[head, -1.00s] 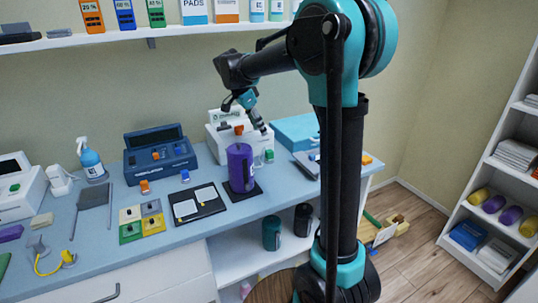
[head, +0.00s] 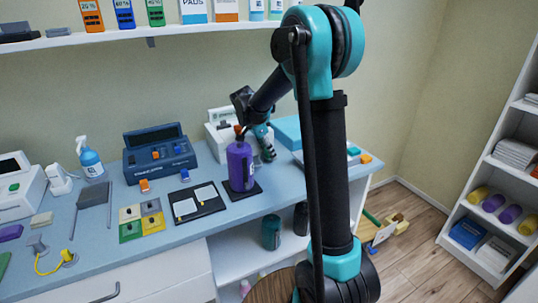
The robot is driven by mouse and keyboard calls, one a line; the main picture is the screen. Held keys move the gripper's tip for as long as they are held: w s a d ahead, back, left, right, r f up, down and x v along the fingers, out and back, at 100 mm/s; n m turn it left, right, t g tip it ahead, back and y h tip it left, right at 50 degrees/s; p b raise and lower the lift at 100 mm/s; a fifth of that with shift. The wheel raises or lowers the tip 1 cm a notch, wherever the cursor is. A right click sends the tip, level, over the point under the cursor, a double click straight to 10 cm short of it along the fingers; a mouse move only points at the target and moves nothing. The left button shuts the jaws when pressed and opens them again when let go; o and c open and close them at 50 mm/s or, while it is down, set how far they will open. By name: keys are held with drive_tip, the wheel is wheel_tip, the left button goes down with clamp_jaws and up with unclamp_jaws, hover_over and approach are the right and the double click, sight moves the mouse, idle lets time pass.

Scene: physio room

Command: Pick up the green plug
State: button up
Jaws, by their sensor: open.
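The small green plug that stood on the blue table right of the purple bottle (head: 240,166) a second ago is now hidden, apparently behind my gripper. My gripper (head: 268,157) points down just right of the bottle, low over that spot. It is open; whether the plug lies between its fingers cannot be seen. Another small green item (head: 353,151) shows farther right, next to an orange one (head: 366,158); its kind is unclear.
The purple bottle stands close beside my gripper. A white box (head: 218,138) is behind it. Left are a dark blue case (head: 133,145), an orange plug (head: 145,186), a blue plug (head: 185,175), a black board (head: 205,208) and a coloured panel (head: 130,232).

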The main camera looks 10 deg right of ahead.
drive_tip(key=shift+f, duration=0.25)
drive_tip(key=shift+c, duration=0.6)
drive_tip(key=c, duration=0.8)
drive_tip(key=shift+c, duration=0.2)
